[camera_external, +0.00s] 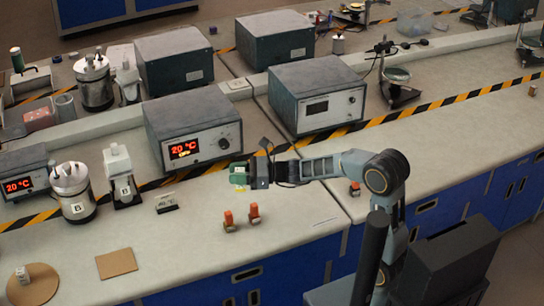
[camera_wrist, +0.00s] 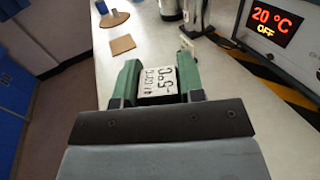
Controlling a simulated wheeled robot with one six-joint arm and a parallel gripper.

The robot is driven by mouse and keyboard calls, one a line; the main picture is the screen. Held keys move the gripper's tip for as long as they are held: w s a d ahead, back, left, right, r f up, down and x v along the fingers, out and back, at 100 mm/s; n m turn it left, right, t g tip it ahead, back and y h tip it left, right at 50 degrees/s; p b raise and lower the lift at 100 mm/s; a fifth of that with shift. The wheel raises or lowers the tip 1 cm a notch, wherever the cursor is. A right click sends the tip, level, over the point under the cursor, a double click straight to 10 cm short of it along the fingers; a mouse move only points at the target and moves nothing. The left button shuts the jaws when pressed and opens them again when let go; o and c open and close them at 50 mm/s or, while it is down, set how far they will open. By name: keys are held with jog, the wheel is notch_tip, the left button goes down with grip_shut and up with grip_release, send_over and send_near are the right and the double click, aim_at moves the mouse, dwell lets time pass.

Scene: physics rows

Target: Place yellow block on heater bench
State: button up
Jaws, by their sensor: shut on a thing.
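My gripper (camera_external: 240,174) has green fingers and hangs above the front bench, in front of a grey box with a lit display (camera_external: 195,135). The grey box shows 20 °C and OFF in the wrist view (camera_wrist: 270,25). I cannot tell for certain which surface is the heater bench.
Two small orange-topped pieces (camera_external: 228,221) (camera_external: 253,213) stand on the bench below my gripper, and another orange-topped piece (camera_external: 355,188) stands to the right. A small sign (camera_external: 167,203), metal vessel (camera_external: 74,192), square brown mat (camera_external: 116,263) and round brown mat (camera_external: 40,283) lie to the left. Striped tape (camera_external: 160,183) crosses the bench.

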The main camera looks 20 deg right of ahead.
jog(key=w+a+f, duration=0.2)
jog(key=w+f, duration=0.1)
jog(key=w+a+f, duration=0.2)
jog(key=w+f, duration=0.1)
jog(key=w+a+f+b, duration=0.1)
jog(key=w+a+f, duration=0.1)
jog(key=w+f, duration=0.1)
jog(key=shift+w+a, duration=0.3)
jog(key=shift+w, duration=0.3)
jog(key=shift+w+a+f+b, duration=0.1)
jog(key=shift+f+b, duration=0.05)
jog(key=shift+f, duration=0.75)
jog(key=shift+w+f+b, duration=0.1)
jog(key=shift+f+b, duration=0.05)
jog(key=shift+f, duration=0.7)
jog(key=shift+f, duration=0.2)
jog(key=o, duration=0.9)
jog(key=shift+r, duration=0.1)
jog(key=shift+o, duration=0.2)
